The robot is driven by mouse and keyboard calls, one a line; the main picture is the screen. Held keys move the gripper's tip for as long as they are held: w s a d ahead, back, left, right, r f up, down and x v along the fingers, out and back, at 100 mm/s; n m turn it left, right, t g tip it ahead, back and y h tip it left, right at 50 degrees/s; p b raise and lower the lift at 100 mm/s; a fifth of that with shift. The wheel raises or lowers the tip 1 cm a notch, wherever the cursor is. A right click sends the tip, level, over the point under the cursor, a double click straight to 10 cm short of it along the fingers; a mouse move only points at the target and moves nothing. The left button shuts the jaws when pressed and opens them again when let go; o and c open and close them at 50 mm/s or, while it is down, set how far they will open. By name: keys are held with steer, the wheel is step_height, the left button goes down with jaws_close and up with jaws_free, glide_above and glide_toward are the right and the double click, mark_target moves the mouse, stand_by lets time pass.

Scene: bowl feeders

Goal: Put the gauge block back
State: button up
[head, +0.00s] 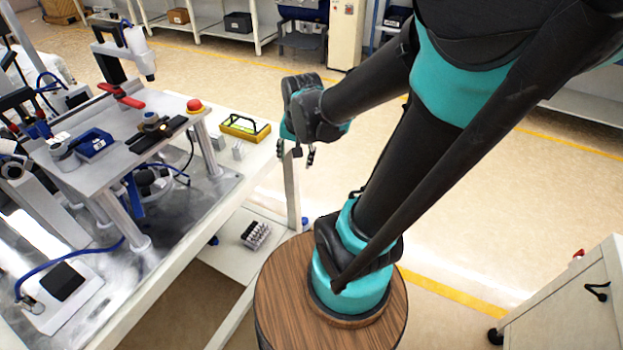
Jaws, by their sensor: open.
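My gripper (296,153) hangs at the end of my arm near the right edge of the white table. It points down, its fingers are apart and nothing shows between them. Small grey metal pieces (238,150) stand on the table to its left, in front of a yellow tray (245,128) with a dark inside and a green bar. One of these pieces may be the gauge block, but they are too small to tell. My gripper is apart from them.
A raised metal fixture plate (110,165) carries a blue box (95,143) and a red button (195,105). A rack of small parts (256,235) sits on the lower shelf. A white cabinet (570,300) stands at the right. Open floor lies behind my arm.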

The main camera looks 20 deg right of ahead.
steer(key=s+d+f+n+t, duration=0.1)
steer(key=s+d+f+n, duration=0.2)
steer(key=s+f+n, duration=0.1)
steer(key=shift+s+n, duration=0.9)
steer(key=shift+s, duration=0.15)
steer(key=shift+r, duration=0.1)
